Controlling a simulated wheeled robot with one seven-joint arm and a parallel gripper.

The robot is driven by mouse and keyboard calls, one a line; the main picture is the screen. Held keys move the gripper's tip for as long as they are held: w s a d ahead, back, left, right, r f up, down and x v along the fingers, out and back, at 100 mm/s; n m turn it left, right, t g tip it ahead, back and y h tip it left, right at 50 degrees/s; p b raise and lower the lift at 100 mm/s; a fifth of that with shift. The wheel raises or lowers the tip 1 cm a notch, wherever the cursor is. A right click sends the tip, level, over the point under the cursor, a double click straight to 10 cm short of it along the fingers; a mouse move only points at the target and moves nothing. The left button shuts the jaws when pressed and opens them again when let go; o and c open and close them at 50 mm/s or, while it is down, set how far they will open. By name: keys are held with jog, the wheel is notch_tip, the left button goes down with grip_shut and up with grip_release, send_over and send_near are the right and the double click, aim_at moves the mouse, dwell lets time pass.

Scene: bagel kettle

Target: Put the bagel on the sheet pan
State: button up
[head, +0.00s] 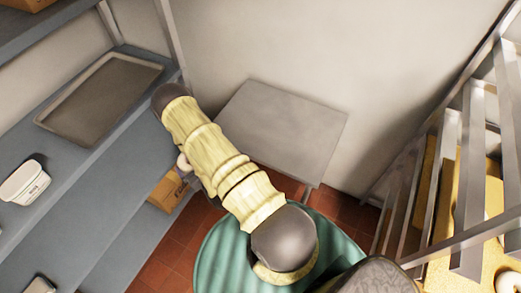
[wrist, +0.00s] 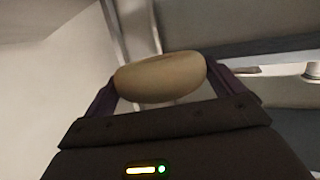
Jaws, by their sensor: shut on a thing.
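The bagel (wrist: 160,76) is pale tan and held between the two dark fingers of my gripper (wrist: 165,84) in the wrist view. In the head view a small pale part of the bagel (head: 182,162) shows at the left side of my arm. Most of my gripper is hidden behind the arm there. The sheet pan (head: 104,92), dark and flat with a raised rim, lies on the blue-grey shelf (head: 112,150) at the upper left. It looks empty. My gripper is to the right of and below the pan in the picture, apart from it.
A white tub (head: 24,182) stands on the same shelf at the left. A shelf post (head: 172,38) rises behind the pan. A bare grey table (head: 282,125) is by the wall. A slatted rack (head: 470,170) with pale ring-shaped items is at the right.

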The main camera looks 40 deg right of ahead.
jog(key=w+d+f+m+g+h+b, duration=0.1)
jog(key=w+d+f+m+h+b, duration=0.15)
jog(key=d+b, duration=0.5)
jog(key=w+d+f+m+g+h+b, duration=0.1)
jog(key=w+d+f+m+h+b, duration=0.2)
jog(key=d+b, duration=0.45)
jog(key=s+d+m+g+h+b, duration=0.3)
jog(key=d+m+h+b, duration=0.1)
jog(key=d+b, duration=0.3)
jog(key=s+d+m+g+h+b, duration=0.4)
jog(key=d+b, duration=0.3)
jog(key=b, duration=0.3)
jog(key=shift+f, duration=0.3)
jog(key=shift+s+f, duration=0.1)
notch_tip(320, 180, down, 6)
jog(key=shift+f+b, duration=0.1)
jog(key=shift+b, duration=0.55)
